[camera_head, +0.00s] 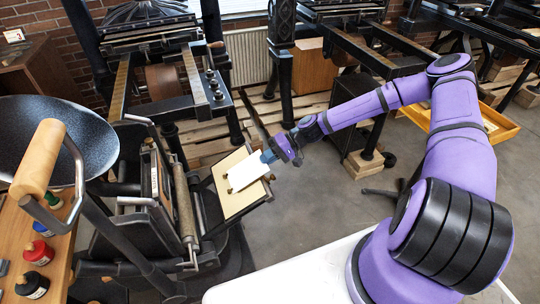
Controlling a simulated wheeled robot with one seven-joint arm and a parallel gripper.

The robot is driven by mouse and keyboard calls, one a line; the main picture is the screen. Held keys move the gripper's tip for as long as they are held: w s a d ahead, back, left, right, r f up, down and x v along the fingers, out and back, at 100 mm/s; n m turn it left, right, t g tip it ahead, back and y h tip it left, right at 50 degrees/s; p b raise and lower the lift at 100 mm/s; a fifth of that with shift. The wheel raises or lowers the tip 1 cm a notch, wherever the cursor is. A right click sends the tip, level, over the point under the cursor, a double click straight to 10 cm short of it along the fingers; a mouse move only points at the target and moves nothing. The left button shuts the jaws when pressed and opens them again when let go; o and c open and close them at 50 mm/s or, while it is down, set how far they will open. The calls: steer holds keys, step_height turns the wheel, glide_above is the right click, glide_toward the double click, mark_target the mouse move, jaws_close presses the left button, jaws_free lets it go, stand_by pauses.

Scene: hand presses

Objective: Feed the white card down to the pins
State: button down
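The white card (247,172) is in the middle of the head view, lying over a tilted cream feed board (231,203) on the near press. My gripper (268,156) is at the card's upper right edge, with its fingertips closed on that edge. The card lies at about the board's slant; I cannot tell whether it touches the board. Small dark pins (229,190) show at the card's lower left edge. Whether the card touches them is too small to tell.
The near press has a roller (184,200) left of the board and a round dark ink disc (55,140) further left. Ink bottles (38,252) stand on a wooden bench at the lower left. A white table top (290,275) is in front. Other presses stand behind.

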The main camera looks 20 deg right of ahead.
steer(key=shift+a+f, duration=0.1)
steer(key=shift+a, duration=0.05)
steer(key=c, duration=1.3)
jaws_free()
steer(key=shift+v, duration=2.3)
steer(key=shift+v, duration=1.95)
